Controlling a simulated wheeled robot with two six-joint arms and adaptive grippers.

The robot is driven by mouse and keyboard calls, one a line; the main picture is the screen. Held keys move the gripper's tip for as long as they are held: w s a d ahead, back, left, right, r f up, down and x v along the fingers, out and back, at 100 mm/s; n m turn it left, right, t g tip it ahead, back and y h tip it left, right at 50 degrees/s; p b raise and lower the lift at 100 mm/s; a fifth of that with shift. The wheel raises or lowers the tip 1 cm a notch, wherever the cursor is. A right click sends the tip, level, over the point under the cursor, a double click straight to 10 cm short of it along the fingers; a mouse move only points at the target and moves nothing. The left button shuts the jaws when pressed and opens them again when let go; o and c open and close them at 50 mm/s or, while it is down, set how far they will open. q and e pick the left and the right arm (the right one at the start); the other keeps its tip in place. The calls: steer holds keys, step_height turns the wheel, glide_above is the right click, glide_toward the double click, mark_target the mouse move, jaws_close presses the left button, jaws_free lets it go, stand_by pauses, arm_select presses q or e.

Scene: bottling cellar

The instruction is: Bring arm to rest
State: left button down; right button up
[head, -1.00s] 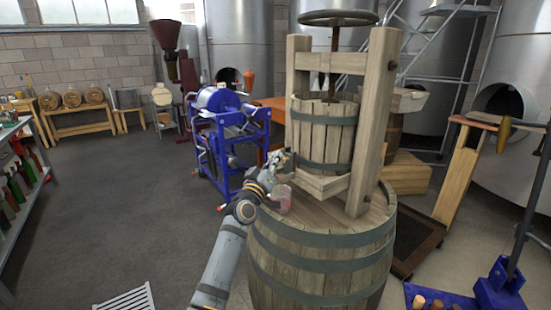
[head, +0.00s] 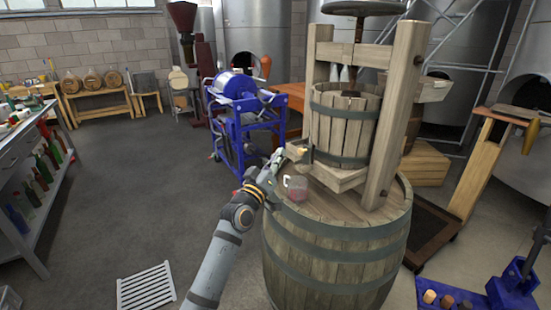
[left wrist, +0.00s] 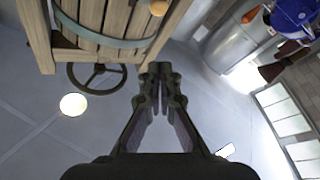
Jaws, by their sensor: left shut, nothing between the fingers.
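My left arm reaches in from the bottom of the head view. Its gripper (head: 277,160) is beside the left edge of the wooden press, with its fingers near the press's platform. In the left wrist view the fingers (left wrist: 160,75) meet at their tips with nothing between them. A clear glass jug with pinkish-red contents (head: 296,188) stands on the large barrel (head: 335,265), just right of my left wrist and apart from the fingers. My right gripper is not in view.
The wooden press (head: 398,110) with its slatted basket (head: 344,125) stands on the barrel. A blue machine (head: 238,125) is behind the gripper. A bottle shelf (head: 35,155) stands at the far left. The floor between is mostly open, with a white grate (head: 147,287).

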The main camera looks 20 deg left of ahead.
arm_select(q)
steer(key=shift+v, duration=0.9)
steer(key=shift+a, duration=0.1)
steer(key=shift+a+f, duration=0.1)
step_height(320, 180, down, 27)
steer(key=s+a+g+y+p, duration=0.1)
steer(key=a+g+y+p, duration=0.15)
steer(key=g, duration=0.35)
steer(key=s+a+f+m+g+p, duration=0.1)
steer(key=s+f+g, duration=0.1)
steer(key=s+f, duration=0.6)
steer(key=s+a+f+g, duration=0.1)
steer(key=s+f+g, duration=0.25)
steer(key=f, duration=0.85)
steer(key=s+f+m+g+y+p, duration=0.1)
steer(key=s+f+g, duration=0.1)
steer(key=s+f, duration=0.6)
steer(key=s+f+m+g, duration=0.15)
steer(key=s+f, duration=0.35)
steer(key=s, duration=0.5)
steer(key=s+f+g, duration=0.2)
steer(key=s+f, duration=0.2)
steer(key=s, duration=0.9)
steer(key=s+a+f+m+g+p, duration=0.1)
steer(key=s+f+g, duration=0.2)
steer(key=s, duration=1)
steer(key=shift+a+f+y, duration=0.15)
steer(key=shift+f+y, duration=0.2)
steer(key=shift+f, duration=0.1)
